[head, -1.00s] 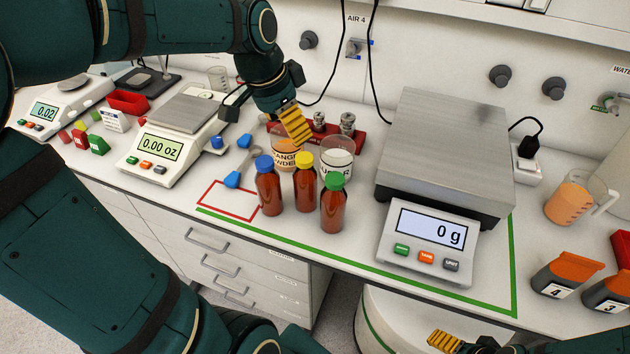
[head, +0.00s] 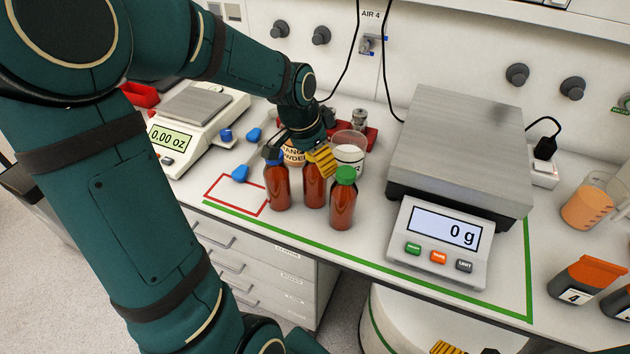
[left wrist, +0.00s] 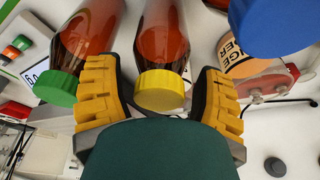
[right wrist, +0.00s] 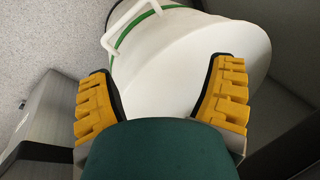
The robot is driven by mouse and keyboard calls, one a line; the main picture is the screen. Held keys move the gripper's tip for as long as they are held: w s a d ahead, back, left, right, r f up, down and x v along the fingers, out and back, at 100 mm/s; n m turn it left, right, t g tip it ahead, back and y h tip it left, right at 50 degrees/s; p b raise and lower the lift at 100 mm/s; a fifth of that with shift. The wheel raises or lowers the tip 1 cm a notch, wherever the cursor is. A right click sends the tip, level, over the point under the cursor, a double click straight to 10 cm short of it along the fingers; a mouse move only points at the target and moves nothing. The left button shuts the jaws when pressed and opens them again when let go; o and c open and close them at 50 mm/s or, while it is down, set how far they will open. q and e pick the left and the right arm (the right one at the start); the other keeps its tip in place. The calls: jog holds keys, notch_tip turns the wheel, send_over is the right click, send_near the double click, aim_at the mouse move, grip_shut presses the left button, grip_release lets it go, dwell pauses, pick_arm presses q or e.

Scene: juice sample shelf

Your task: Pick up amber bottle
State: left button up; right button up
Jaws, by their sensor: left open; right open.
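Three amber bottles stand upright in a cluster on the bench: a blue-capped bottle (head: 277,188), a middle bottle (head: 314,188) and a green-capped bottle (head: 343,206). In the left wrist view the middle bottle shows a yellow cap (left wrist: 161,90). My left gripper (head: 304,156) is open at the middle bottle's top and hides its cap in the head view. In the left wrist view its fingers (left wrist: 160,98) stand on either side of the yellow cap, with the green cap (left wrist: 57,87) and blue cap (left wrist: 275,25) outside them. My right gripper (right wrist: 162,100) is open and empty, low beside the bench.
A large scale (head: 458,160) reading 0 g stands right of the bottles. Labelled beakers, one with white contents (head: 347,155), stand close behind them. A red-outlined square (head: 238,196) on the left is empty. A white drum (right wrist: 205,55) is near my right gripper.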

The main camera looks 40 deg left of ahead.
pick_arm(q)
jog(key=shift+f, duration=0.3)
jog(key=c, duration=1.1)
jog(key=shift+o, duration=0.2)
jog(key=shift+r, duration=0.15)
